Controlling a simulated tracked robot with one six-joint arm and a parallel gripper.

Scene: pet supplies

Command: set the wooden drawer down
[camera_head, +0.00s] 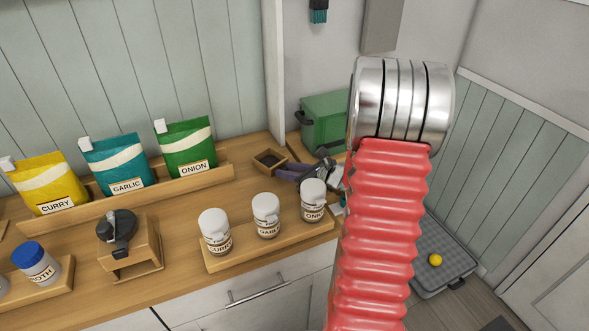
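The wooden drawer (260,167) is a small open-topped box with a dark inside. It shows at the back right of the wooden counter, near the wall corner. My gripper (283,174), dark with purple-grey fingers, reaches in from the right, and its fingertips meet the drawer's right side. The fingers look closed on that side, though the grip is small in view. I cannot tell whether the drawer's underside touches the counter. The grinder (118,235), with a dark top and a wooden base, stands at the left front of the counter.
Three white-lidded jars (266,217) stand on a wooden tray right of the grinder. Three seed-like pouches (117,164) stand in a rack (208,179) along the wall. A green box (325,122) is behind my gripper. Bare counter (180,215) lies between rack and jars. My red arm hides the right side.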

